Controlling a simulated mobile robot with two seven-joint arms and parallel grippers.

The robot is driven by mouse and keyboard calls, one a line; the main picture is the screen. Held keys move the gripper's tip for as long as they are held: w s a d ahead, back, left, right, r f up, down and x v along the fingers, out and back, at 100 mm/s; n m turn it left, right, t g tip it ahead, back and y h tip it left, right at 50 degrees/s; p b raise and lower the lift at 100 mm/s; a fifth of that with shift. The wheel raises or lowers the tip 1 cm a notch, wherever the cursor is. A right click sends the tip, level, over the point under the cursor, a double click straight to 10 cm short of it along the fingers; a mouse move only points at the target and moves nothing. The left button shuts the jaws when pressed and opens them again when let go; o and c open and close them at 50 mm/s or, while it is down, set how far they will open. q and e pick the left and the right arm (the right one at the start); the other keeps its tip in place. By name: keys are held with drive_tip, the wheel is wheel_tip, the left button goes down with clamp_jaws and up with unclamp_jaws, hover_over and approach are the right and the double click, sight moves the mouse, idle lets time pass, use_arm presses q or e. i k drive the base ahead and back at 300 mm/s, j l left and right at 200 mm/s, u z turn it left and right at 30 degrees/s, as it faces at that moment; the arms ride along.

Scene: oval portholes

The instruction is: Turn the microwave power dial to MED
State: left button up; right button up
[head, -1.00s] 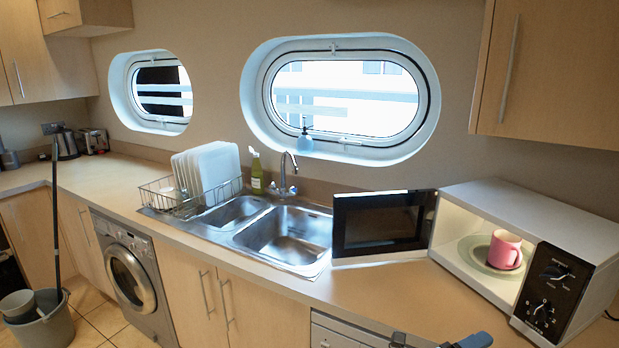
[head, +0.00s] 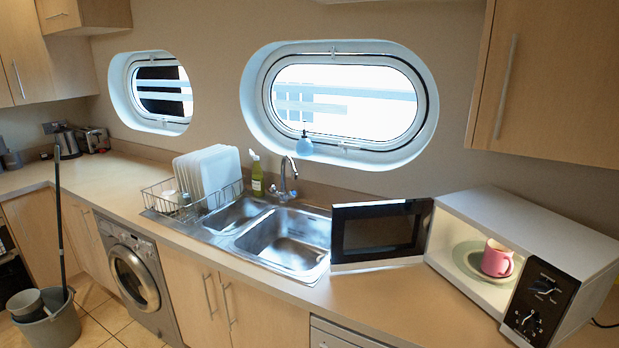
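The white microwave (head: 530,232) stands on the counter at the right with its door (head: 380,232) swung wide open to the left. Its black control panel (head: 541,303) carries two dials. The upper dial (head: 543,288) and the lower dial (head: 530,321) are both small here, and I cannot read their markings or which one sets power. A pink mug (head: 497,260) sits on the pale green turntable plate (head: 466,262) inside. Neither of my grippers shows in the head view.
A double steel sink (head: 285,241) lies left of the open door, with a wire dish rack (head: 190,203) of white plates beyond. The counter (head: 385,305) in front of the door is clear. A mop bucket (head: 50,325) stands on the floor at left.

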sight(542, 288)
drive_tip(key=k+z, duration=0.15)
drive_tip(key=z, duration=1.3)
